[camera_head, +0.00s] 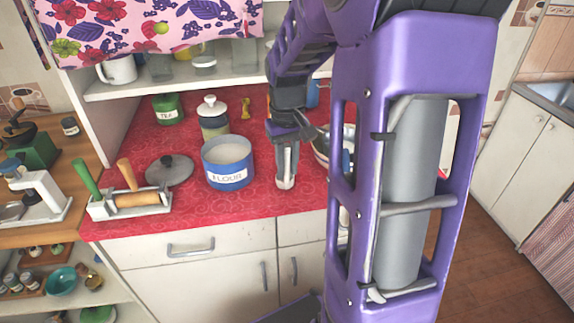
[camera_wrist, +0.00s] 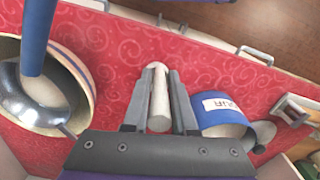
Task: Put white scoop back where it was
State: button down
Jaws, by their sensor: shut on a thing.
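My gripper (camera_head: 286,168) points down over the red counter, just right of the blue flour canister (camera_head: 228,163). In the wrist view my gripper (camera_wrist: 162,85) is shut on a pale, round-ended rod, which I take to be part of the white scoop (camera_wrist: 158,108). The rest of the scoop cannot be made out. The flour canister is open at the top, and it also shows right of the fingers in the wrist view (camera_wrist: 218,108). Its grey lid (camera_head: 169,170) lies on the counter to its left.
A bowl (camera_wrist: 83,72) with a metal ladle (camera_wrist: 38,103) stands left of the fingers in the wrist view. A white-lidded jar (camera_head: 213,118) and green tea tin (camera_head: 168,108) stand behind the canister. A rolling-pin rack (camera_head: 130,204) is at the left. The front counter strip is clear.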

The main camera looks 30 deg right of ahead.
jog(key=shift+f, duration=0.2)
jog(key=c, duration=0.7)
grip_release()
jog(key=shift+r, duration=0.15)
notch_tip(320, 180, up, 12)
jog(key=shift+r+p, duration=0.1)
jog(key=shift+p, duration=0.65)
